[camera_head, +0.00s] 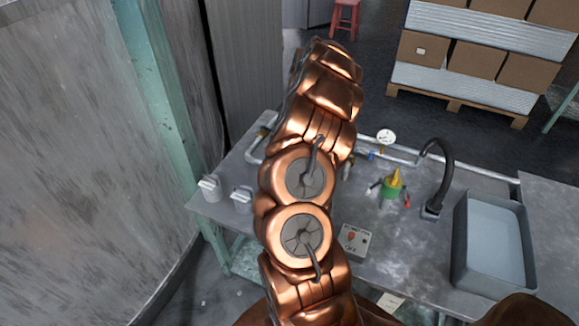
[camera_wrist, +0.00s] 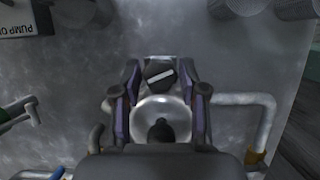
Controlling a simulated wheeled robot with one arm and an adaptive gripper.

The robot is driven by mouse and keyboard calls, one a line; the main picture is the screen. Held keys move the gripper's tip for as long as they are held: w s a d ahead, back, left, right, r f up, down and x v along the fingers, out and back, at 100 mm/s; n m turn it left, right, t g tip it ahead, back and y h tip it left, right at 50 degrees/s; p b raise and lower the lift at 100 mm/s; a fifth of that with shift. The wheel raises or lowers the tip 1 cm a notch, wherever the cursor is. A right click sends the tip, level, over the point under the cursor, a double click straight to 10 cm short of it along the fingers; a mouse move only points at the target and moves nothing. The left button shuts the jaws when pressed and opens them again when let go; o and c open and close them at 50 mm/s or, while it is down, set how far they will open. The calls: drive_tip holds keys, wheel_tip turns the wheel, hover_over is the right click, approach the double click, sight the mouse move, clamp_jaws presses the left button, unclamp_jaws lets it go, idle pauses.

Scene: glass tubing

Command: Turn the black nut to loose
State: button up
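In the wrist view the black nut (camera_wrist: 160,72) carries a pale bar-shaped mark across its face, tilted slightly. My gripper (camera_wrist: 160,78) has its two fingers apart, one on each side of the nut. A narrow gap seems to show between each finger and the nut, so I see no clear contact. A clear round glass-like part (camera_wrist: 148,112) with a dark knob lies between the fingers, closer to the palm. In the head view my arm hides both the nut and my gripper.
The metal bench (camera_head: 400,250) holds a pump control box (camera_head: 355,239), a green and yellow fitting (camera_head: 392,186), a black curved tap (camera_head: 442,175), a grey basin (camera_head: 490,245) and a gauge (camera_head: 386,137). A pipe (camera_wrist: 262,125) bends close to the right finger.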

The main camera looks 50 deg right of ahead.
clamp_jaws()
drive_tip(key=shift+f+n+b, duration=0.15)
drive_tip(key=shift+n+b, duration=0.25)
drive_tip(key=shift+b, duration=0.15)
drive_tip(key=shift+w+n, duration=0.1)
drive_tip(key=shift+n, duration=0.2)
drive_tip(key=shift+o, duration=2.1)
unclamp_jaws()
drive_tip(key=shift+d+r, duration=0.1)
drive_tip(key=shift+r, duration=0.15)
drive_tip(key=shift+w+v, duration=0.2)
drive_tip(key=shift+v, duration=5.7)
